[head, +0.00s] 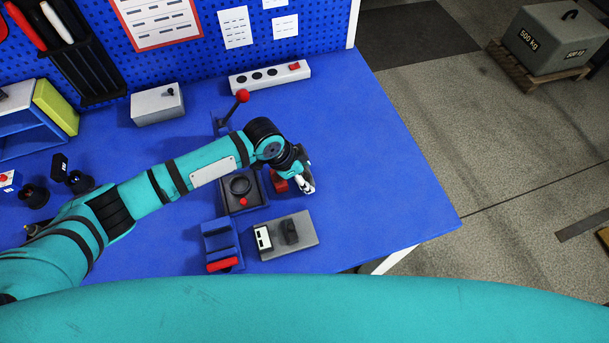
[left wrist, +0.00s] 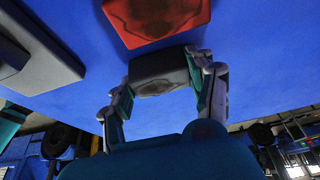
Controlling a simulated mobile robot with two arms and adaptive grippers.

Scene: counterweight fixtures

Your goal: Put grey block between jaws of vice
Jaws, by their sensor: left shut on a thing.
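The grey block (left wrist: 158,72) shows in the left wrist view between the fingers of my left gripper (left wrist: 165,85). The gripper is shut on it, over the blue bench. In the head view my left gripper (head: 304,184) is right of the black fixture, and the block cannot be told apart there. What looks like the vice (head: 221,240) is a blue body with a dark gap and a red bar at its front. It stands on the bench, below and left of the gripper in the picture, apart from it. My right gripper is not in view.
A red block (head: 279,181) lies beside the gripper; it also shows in the left wrist view (left wrist: 155,18). A black fixture (head: 229,201) with a round recess is left of it. A grey plate (head: 303,226) with a black knob is near the front. The bench's right side is clear.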

